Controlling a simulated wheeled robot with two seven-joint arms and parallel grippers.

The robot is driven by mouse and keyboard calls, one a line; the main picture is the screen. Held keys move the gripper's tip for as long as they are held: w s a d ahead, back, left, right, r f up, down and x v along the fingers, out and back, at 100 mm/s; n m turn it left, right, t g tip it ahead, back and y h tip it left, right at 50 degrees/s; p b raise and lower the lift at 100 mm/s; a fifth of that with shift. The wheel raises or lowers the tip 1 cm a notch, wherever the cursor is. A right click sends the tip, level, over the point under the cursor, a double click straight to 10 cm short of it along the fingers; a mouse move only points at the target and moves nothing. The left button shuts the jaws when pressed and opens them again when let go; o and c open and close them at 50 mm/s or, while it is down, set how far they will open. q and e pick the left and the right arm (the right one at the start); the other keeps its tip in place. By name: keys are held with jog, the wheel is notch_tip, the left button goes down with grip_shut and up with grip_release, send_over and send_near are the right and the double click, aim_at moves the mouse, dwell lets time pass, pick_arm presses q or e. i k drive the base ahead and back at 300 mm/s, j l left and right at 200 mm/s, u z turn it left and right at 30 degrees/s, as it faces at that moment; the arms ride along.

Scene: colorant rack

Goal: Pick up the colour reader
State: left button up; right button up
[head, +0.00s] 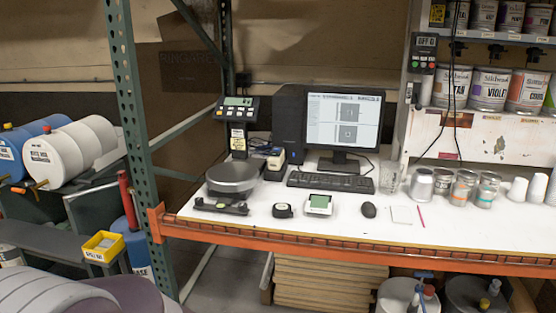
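A small white handheld device with a green screen (319,205), which looks like the colour reader, lies on the white bench top (270,228) near its front edge. A small dark device with a pale face (283,210), perhaps a tape measure, lies just to its left, apart from it. A black mouse (369,210) lies to its right. Nothing covers the reader. Neither of my grippers is in view.
A scale with a round dark pan (232,178) stands left on the bench. A keyboard (331,181) and monitor (343,123) stand behind the reader. Cans (464,188) and a clear glass (391,177) stand right. An orange beam (340,250) edges the front; a green post (133,130) rises left.

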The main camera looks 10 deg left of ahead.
aim_at(276, 159)
jog(key=i+j+z, duration=0.4)
jog(key=i+j, duration=0.15)
jog(key=i, duration=0.2)
jog(key=i+j+z, duration=0.35)
jog(key=i+j, duration=0.3)
